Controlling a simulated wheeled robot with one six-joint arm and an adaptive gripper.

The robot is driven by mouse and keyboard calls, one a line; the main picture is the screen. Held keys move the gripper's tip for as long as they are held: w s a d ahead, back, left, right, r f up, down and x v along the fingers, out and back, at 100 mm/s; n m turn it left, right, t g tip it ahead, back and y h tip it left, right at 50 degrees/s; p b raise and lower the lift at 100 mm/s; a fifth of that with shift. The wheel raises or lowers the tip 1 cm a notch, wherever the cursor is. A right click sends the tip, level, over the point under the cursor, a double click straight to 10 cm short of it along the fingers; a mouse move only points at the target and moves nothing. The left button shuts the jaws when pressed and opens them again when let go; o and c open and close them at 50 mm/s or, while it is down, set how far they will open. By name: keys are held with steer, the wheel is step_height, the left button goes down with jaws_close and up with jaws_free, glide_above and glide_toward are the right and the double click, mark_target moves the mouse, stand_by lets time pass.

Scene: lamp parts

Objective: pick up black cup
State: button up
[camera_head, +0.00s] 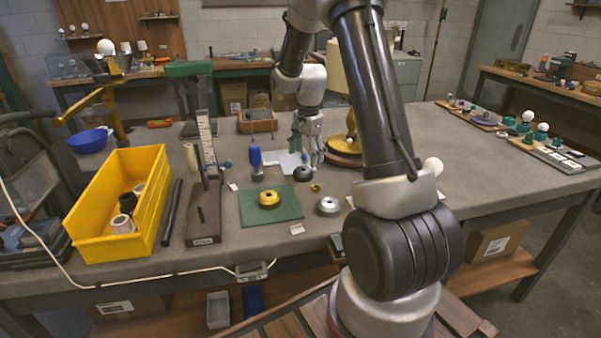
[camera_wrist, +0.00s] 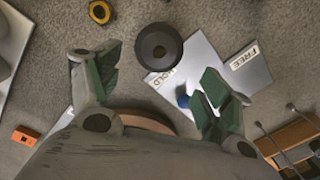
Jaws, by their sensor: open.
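A black round cup-like part (camera_head: 303,173) lies on the grey workbench (camera_head: 400,150). In the wrist view this black cup (camera_wrist: 159,46) shows from above as a dark ring with a central recess, touching or overlapping the edge of a white sheet marked HOLD (camera_wrist: 190,65). My gripper (camera_head: 308,158) is just above and behind it in the head view. In the wrist view my gripper (camera_wrist: 158,88) has its green-padded fingers spread wide, with the cup forward of the gap between them. The gripper is open and empty. Another dark cup-shaped part (camera_head: 128,202) sits in the yellow bin.
A yellow bin (camera_head: 150,185) stands at left. A gold round part (camera_head: 269,198) rests on a green mat (camera_head: 285,212). A silver round part (camera_head: 328,206) and a small brass ring (camera_head: 315,188) lie nearby. A blue-topped part (camera_head: 255,156) stands left of my gripper. The bench at right is mostly clear.

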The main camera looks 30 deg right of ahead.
mark_target(305, 168)
step_height(305, 168, down, 6)
steer(key=shift+s+a+r, duration=0.1)
steer(key=shift+r, duration=0.1)
steer(key=shift+c, duration=0.4)
steer(key=c, duration=1)
